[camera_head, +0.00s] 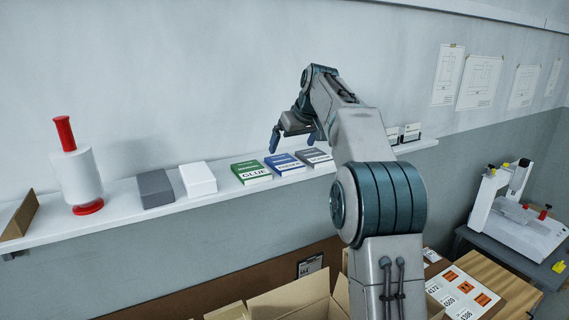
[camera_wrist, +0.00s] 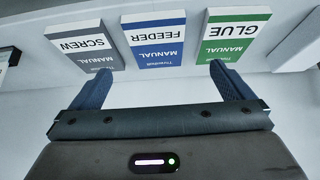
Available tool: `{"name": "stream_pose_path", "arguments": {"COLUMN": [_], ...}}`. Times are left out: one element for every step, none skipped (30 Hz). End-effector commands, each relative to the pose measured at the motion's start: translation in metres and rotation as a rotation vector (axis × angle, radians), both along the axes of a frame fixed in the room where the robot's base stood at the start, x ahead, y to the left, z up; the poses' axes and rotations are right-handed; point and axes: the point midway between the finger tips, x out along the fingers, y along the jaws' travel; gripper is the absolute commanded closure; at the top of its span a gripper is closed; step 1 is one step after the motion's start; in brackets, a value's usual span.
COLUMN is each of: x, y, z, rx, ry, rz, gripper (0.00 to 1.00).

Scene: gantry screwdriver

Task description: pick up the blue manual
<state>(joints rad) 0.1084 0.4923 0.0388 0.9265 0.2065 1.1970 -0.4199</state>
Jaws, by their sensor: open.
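The blue manual (camera_head: 284,164) lies on the white wall shelf, between the green and the grey manual. In the wrist view the blue manual (camera_wrist: 156,42) reads "FEEDER MANUAL" and sits at the top middle, ahead of the fingers. My gripper (camera_head: 290,138) is above the shelf near the manuals, with its fingers apart and nothing between them. In the wrist view my gripper (camera_wrist: 160,82) has one finger toward the grey manual and the other toward the green one. A gap of bare white surface shows between the gripper body and the blue manual.
The green glue manual (camera_head: 251,172) is left of the blue one, the grey screw manual (camera_head: 314,157) right. Farther left on the shelf (camera_head: 120,212) are a white box (camera_head: 198,179), a grey box (camera_head: 155,188) and a red-and-white spool-like object (camera_head: 77,170). An open cardboard box (camera_head: 300,297) stands below.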

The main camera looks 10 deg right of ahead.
Motion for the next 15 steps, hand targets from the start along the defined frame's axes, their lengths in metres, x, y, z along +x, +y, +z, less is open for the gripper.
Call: {"name": "stream_pose_path", "arguments": {"x": [0.005,0.007,0.01,0.012,0.013,0.015,0.016,0.016,0.018,0.019,0.021,0.024,0.027,0.03,0.034], "y": [0.001,0.002,0.002,0.002,0.003,0.003,0.003,0.004,0.004,0.004,0.005,0.005,0.006,0.006,0.007], "z": [-0.008,-0.012,-0.016,-0.019,-0.021,-0.024,-0.025,-0.027,-0.028,-0.03,-0.033,-0.036,-0.039,-0.043,-0.048], "rx": [0.0,0.0,0.0,0.0,0.0,0.0,-0.001,-0.001,0.0,0.0,0.0,0.001,0.0,0.0,0.0], "ry": [0.003,0.003,0.002,0.001,0.001,0.001,0.001,0.0,0.001,0.002,0.003,0.003,0.003,0.004,0.004], "rz": [0.0,0.0,-0.002,-0.002,-0.002,-0.002,-0.003,-0.003,-0.003,-0.003,-0.003,-0.003,-0.003,-0.003,-0.003], "gripper": [0.0,0.0,0.0,0.0,0.0,0.0,0.0,0.0,0.0,0.0,0.0,0.0,0.0,0.0,0.0]}}
